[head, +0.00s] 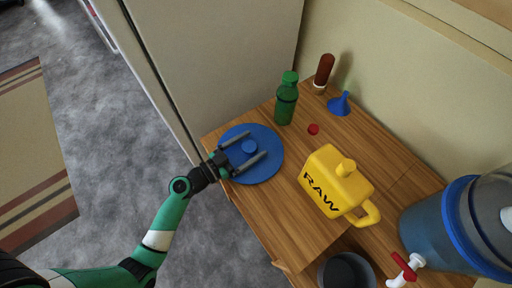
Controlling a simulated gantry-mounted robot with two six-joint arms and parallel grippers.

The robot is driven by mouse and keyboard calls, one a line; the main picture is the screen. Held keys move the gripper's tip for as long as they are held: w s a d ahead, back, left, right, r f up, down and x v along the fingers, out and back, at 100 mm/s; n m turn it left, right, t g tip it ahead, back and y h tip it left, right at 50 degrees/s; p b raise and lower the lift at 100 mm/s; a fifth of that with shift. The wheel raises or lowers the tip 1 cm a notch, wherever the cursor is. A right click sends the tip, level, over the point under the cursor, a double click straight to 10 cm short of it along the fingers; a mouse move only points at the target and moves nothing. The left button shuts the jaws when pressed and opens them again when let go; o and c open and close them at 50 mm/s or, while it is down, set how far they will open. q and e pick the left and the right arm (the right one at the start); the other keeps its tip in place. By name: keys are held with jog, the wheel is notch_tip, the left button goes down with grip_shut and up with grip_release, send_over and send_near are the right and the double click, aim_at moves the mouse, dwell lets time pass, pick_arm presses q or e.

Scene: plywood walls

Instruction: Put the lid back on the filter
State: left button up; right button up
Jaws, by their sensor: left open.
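The lid (266,167) is a round blue disc with a small knob (249,146) in its middle. It lies at the left end of the wooden counter. My left gripper (251,150) is open over the lid, with one finger on each side of the knob. I cannot tell whether the fingers touch the lid. The filter (427,228) is a large blue translucent container with a blue rim (455,215) and a red-handled tap (404,266), at the right edge. Its top is partly cut off by the frame. My right gripper is not in view.
A yellow jar marked RAW (335,180) stands on the counter (285,205) between lid and filter. A green bottle (286,100), brown bottle (324,72), blue funnel (340,104) and red cap (313,129) are at the back. A dark pot (346,272) sits in front.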

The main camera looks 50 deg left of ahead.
aim_at(249, 146)
pick_arm(q)
jog(key=shift+s, duration=0.25)
jog(key=shift+c, duration=0.5)
jog(key=shift+w, duration=0.2)
jog(key=c, duration=0.7)
jog(key=shift+s, duration=0.1)
grip_shut()
jog(key=shift+r, duration=0.15)
notch_tip(249, 146, up, 9)
jog(key=p, duration=0.5)
jog(key=shift+r+p, duration=0.2)
jog(key=shift+p, duration=0.15)
jog(key=shift+r, duration=0.2)
